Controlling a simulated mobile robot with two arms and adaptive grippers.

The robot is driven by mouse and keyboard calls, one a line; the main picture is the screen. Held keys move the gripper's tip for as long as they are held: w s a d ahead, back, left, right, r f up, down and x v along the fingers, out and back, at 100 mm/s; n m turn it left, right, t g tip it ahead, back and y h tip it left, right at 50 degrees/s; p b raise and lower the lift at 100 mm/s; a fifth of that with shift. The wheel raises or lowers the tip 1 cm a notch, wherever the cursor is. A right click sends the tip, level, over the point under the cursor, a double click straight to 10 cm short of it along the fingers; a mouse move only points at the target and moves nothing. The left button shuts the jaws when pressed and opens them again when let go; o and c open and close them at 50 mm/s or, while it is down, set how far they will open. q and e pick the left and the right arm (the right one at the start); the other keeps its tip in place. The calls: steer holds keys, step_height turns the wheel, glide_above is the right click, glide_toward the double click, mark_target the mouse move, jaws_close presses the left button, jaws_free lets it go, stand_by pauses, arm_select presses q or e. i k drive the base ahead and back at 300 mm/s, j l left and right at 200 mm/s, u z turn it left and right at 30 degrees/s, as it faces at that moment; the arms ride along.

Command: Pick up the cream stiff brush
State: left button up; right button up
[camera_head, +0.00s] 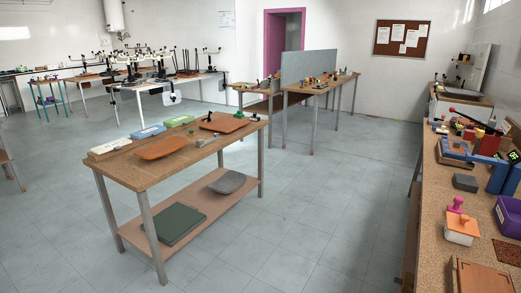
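No brush is clear enough in the head view for me to name it as the cream stiff brush. A cream, flat, oblong item (110,147) lies at the left end of the nearest wooden table (150,172); I cannot tell what it is. A blue one (148,132) and a green one (179,121) lie in line with it along the table's back edge. Neither of my grippers is in view.
An orange mat (160,149) and several small items share that table. Its lower shelf (195,205) holds a dark green slab (172,224) and a grey piece (227,183). A cluttered workbench (435,230) runs along the right. Grey floor between is clear.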

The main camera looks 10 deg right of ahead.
mark_target(442, 131)
steer(key=i+z, duration=0.15)
steer(key=i, duration=0.3)
steer(key=i+j+z, duration=0.15)
steer(key=i, duration=0.35)
steer(key=i+j+z, duration=0.15)
steer(key=i, duration=0.3)
steer(key=i+j+z, duration=0.15)
steer(key=i, duration=0.35)
steer(key=i+l+z, duration=0.15)
steer(key=i+z, duration=0.2)
steer(key=i, duration=0.65)
steer(key=i+j+z, duration=0.1)
steer(key=i+z, duration=0.3)
steer(key=i, duration=0.6)
steer(key=i+z, duration=0.2)
steer(key=i, duration=0.3)
steer(key=i+j+z, duration=0.2)
steer(key=i, duration=0.3)
steer(key=i+j+z, duration=0.2)
steer(key=i, duration=0.25)
steer(key=i+j+z, duration=0.2)
steer(key=i, duration=0.3)
steer(key=j, duration=0.1)
